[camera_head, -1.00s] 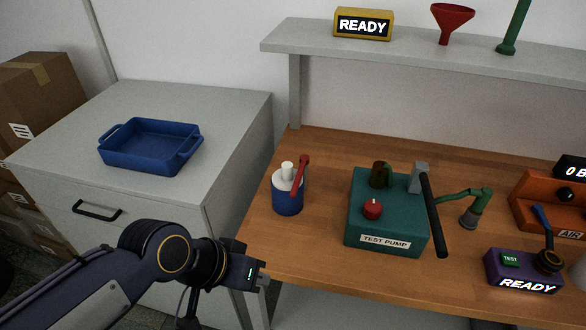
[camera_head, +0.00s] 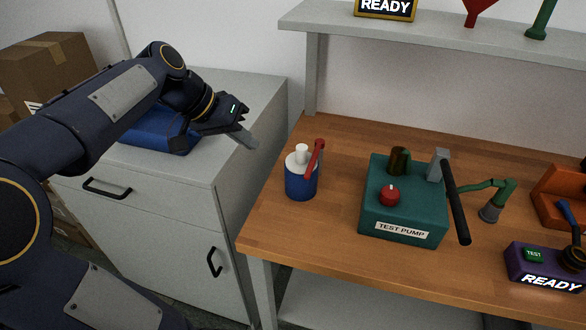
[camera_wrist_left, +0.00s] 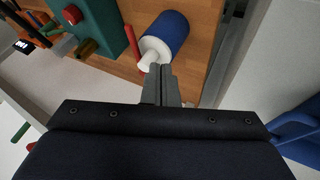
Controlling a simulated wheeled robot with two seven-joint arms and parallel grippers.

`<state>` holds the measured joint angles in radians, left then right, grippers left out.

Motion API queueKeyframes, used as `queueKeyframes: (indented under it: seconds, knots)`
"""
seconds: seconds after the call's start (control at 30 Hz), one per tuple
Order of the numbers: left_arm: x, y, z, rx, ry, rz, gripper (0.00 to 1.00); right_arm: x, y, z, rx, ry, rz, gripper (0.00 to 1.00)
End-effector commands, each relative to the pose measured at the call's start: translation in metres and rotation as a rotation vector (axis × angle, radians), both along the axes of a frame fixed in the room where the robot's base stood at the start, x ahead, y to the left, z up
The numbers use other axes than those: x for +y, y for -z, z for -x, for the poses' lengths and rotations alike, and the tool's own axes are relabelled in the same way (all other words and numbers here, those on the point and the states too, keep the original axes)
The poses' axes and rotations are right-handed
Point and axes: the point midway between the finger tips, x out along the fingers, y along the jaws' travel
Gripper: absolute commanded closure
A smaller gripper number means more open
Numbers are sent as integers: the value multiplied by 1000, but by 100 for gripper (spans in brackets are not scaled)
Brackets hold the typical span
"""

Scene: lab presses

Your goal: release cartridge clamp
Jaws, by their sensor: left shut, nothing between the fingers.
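The cartridge clamp is a blue cylinder (camera_head: 301,184) with a white top (camera_head: 302,153) and a red lever (camera_head: 316,158) on its right side, standing upright near the left end of the wooden bench. My left gripper (camera_head: 249,140) is shut and empty, in the air left of the clamp and apart from it in the head view. In the left wrist view the shut fingers (camera_wrist_left: 162,72) point toward the white top (camera_wrist_left: 153,50) of the blue cylinder (camera_wrist_left: 168,33), with the red lever (camera_wrist_left: 132,44) beside it. My right gripper is not in view.
A teal test pump (camera_head: 402,215) with a black handle stands right of the clamp. A purple READY box (camera_head: 545,268) is farther right. Bare wood lies in front of the clamp.

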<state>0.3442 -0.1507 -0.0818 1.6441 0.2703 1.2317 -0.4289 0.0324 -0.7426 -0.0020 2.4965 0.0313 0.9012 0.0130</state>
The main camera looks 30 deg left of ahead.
Motion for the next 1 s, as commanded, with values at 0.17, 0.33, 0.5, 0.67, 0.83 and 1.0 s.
queueKeyframes:
  seconds: [0.17,0.33,0.5,0.67,0.83,1.0]
  knots:
    - [1,-1,0,-1,0,0,100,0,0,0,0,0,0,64]
    - [0,1,-1,-1,0,0,100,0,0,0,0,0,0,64]
    - [-7,15,-9,1,2,0,100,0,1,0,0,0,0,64]
    - [-19,42,-24,4,3,1,100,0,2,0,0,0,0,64]
    - [-33,71,-42,4,3,0,100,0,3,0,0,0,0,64]
    - [-55,78,-52,-1,5,-1,100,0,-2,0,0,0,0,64]
